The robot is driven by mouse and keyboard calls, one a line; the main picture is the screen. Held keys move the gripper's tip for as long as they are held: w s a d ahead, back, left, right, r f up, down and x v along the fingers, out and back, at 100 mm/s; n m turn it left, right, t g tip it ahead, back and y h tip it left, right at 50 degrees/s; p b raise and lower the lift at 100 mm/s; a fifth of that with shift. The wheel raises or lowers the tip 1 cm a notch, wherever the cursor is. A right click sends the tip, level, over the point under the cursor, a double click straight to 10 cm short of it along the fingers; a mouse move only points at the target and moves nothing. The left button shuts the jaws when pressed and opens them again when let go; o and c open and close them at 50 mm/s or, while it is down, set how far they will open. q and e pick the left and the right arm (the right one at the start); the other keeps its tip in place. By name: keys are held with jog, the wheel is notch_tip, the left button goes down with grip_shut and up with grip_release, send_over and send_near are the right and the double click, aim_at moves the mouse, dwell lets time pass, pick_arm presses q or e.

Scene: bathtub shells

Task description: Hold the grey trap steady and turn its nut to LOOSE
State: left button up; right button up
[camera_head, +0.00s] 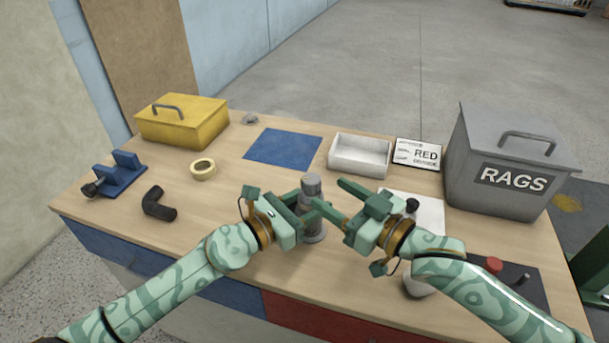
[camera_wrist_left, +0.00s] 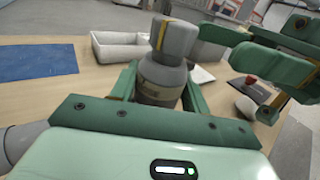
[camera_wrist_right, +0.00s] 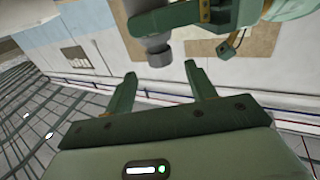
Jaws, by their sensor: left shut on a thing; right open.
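The grey trap (camera_head: 314,228) stands upright near the front middle of the bench. Its round grey nut (camera_head: 312,184) is on top, and a yellow mark shows on it in the left wrist view (camera_wrist_left: 174,40). My left gripper (camera_head: 307,210) is shut on the trap's body below the nut, with fingers on both sides of the trap (camera_wrist_left: 160,82). My right gripper (camera_head: 332,197) is open just right of the nut, its fingers pointing toward it. In the right wrist view the nut (camera_wrist_right: 158,57) lies just beyond the open fingertips, not clearly between them. The LOOSE marking is not readable.
A grey RAGS bin (camera_head: 503,200) is at right. A yellow box (camera_head: 195,140), tape roll (camera_head: 203,168), black elbow (camera_head: 159,204) and blue clamp (camera_head: 128,184) are at left. A blue mat (camera_head: 284,147) lies bare.

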aim_at(304, 176)
jog(key=x, duration=0.8)
jog(key=shift+w+a+f, duration=0.1)
jog(key=shift+w+a, duration=0.05)
